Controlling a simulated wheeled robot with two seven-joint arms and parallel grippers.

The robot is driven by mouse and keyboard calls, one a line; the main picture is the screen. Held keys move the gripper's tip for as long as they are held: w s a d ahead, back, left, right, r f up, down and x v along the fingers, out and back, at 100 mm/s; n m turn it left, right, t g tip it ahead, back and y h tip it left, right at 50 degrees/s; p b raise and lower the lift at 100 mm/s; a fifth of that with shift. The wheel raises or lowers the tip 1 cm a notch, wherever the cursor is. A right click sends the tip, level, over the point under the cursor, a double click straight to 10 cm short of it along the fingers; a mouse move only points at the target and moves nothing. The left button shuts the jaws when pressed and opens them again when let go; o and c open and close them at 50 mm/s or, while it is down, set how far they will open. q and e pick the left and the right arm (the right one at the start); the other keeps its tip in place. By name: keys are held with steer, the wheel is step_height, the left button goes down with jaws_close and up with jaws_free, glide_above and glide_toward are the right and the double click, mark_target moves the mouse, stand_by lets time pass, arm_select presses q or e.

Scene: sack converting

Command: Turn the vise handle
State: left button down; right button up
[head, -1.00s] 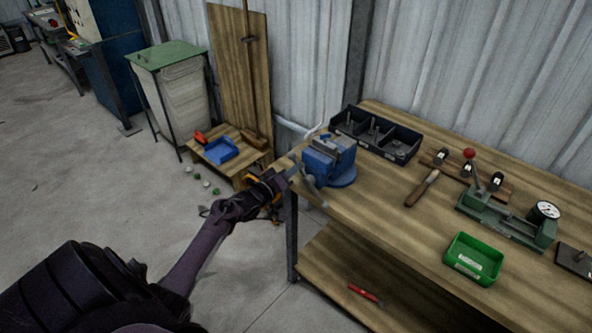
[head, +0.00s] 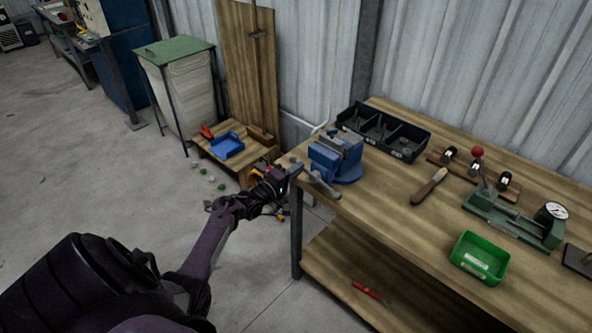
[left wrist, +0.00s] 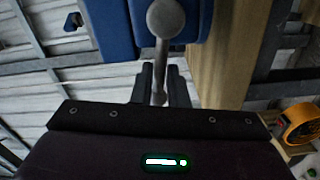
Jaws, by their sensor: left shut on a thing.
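The blue vise (head: 337,158) is mounted on the near left corner of the wooden workbench. Its grey handle (head: 318,184) slants across its front at the bench edge. In the left wrist view the handle's bar (left wrist: 161,62) runs down from a round hub, below the blue vise body (left wrist: 108,25). My left gripper (head: 289,172) is at the bench corner by the vise. In the left wrist view its two dark fingers (left wrist: 160,84) are shut on the bar's lower part, one on each side. My right gripper is in neither view.
The workbench (head: 395,215) carries a black divided bin (head: 385,134), a brown-handled tool (head: 428,187), a green press (head: 510,219) and a green tray (head: 479,258). A low wooden platform with a blue tray (head: 227,146) stands left of the bench. A red tool (head: 368,291) lies on the lower shelf.

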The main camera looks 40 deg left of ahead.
arm_select(q)
steer(key=shift+a+r, duration=0.1)
steer(key=shift+r, duration=0.1)
steer(key=c, duration=1.7)
jaws_free()
steer(key=shift+w, duration=0.1)
steer(key=shift+c, duration=0.2)
steer(key=o, duration=0.3)
steer(key=shift+f, duration=0.2)
steer(key=s, duration=0.7)
steer(key=shift+s+a+b, duration=0.25)
steer(key=shift+s+b, duration=0.05)
steer(key=shift+s, duration=0.05)
